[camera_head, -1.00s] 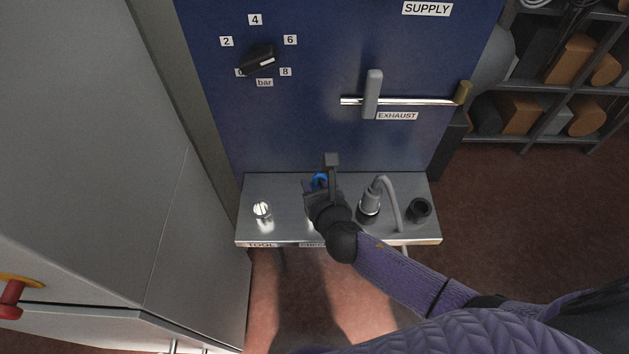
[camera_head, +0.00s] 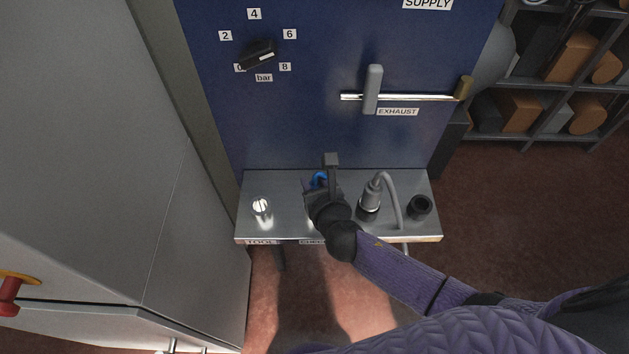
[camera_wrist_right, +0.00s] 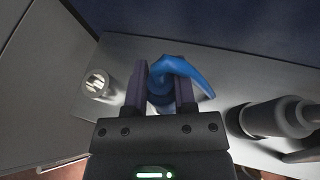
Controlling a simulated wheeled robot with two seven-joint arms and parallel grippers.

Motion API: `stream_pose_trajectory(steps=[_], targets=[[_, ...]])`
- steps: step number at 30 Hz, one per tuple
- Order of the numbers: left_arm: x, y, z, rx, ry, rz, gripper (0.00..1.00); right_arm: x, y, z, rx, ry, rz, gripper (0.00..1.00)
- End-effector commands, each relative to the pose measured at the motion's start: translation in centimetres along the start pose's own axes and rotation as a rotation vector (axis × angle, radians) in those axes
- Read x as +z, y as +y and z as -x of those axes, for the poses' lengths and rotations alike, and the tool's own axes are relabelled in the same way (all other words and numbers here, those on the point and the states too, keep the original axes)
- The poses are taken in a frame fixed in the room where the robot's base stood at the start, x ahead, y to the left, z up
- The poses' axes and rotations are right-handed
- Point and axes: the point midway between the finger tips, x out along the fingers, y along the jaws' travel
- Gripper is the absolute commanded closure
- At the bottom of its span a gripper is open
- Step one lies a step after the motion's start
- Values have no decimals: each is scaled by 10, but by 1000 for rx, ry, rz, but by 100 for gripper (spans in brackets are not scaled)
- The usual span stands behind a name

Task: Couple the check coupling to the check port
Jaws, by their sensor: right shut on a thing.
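The check coupling, a blue piece with a curved blue hose (camera_wrist_right: 180,70), is between the fingers of my right gripper (camera_wrist_right: 160,95) in the right wrist view. In the head view a bit of the blue hose (camera_head: 319,180) shows past my right gripper (camera_head: 322,192), which is over the middle of the metal shelf (camera_head: 290,185). The check port is hidden under my gripper and hand, above a partly covered shelf label (camera_head: 312,242). I cannot tell whether the coupling is seated on it. My left gripper is not in view.
A bare silver port (camera_head: 262,208) stands at the shelf's left, above the TOOL label. A grey coupling with a grey hose (camera_head: 370,195) stands right of my gripper, and a black ring-shaped port (camera_head: 419,207) farther right. The blue panel (camera_head: 310,130) with dial and lever rises behind.

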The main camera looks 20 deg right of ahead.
Motion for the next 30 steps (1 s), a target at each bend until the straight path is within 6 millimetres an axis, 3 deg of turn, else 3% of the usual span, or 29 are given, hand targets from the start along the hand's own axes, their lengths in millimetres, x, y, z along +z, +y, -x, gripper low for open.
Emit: stream_pose_trajectory(steps=[5,6,11,12,21,30], targets=[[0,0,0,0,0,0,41,-2,0,0,0,5,0,100],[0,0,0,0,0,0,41,-2,0,0,0,5,0,63],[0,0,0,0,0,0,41,-3,0,0,0,6,0,29],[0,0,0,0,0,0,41,-3,0,0,0,6,0,26],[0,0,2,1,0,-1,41,-3,0,6,0,7,0,26],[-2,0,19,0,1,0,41,-1,0,67,2,7,1,26]])
